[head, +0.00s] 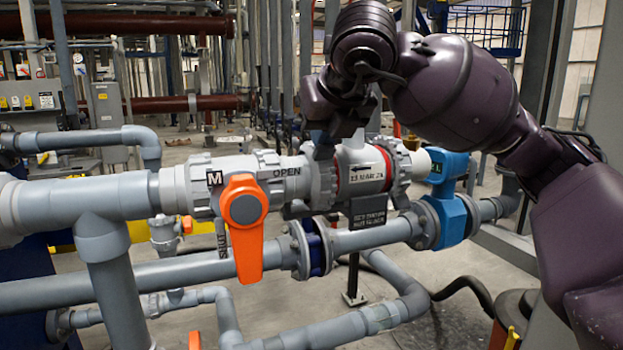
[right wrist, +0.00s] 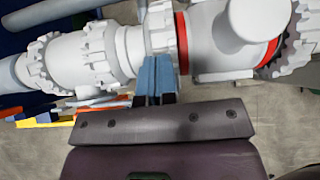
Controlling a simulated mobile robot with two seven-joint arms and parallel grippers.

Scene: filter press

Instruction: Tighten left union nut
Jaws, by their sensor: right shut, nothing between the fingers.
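The left union nut (head: 322,183) is a light grey ribbed ring on the left of the white filter body (head: 362,172), beside a red ring. It also shows in the right wrist view (right wrist: 161,28). My right gripper (head: 323,150) comes down from above at the nut's top. In the right wrist view its blue-grey fingers (right wrist: 155,72) are together, with nothing between them, and their tips are close to the nut's edge. I cannot tell whether they touch it. The right union nut (head: 402,165) is on the filter's other side. My left gripper is not in view.
An orange valve handle (head: 245,225) hangs down left of the nut, on a valve marked OPEN and SHUT. A dark tag (head: 369,210) hangs under the filter. A grey pipe (head: 170,274) runs below. A blue valve (head: 450,195) stands at the right.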

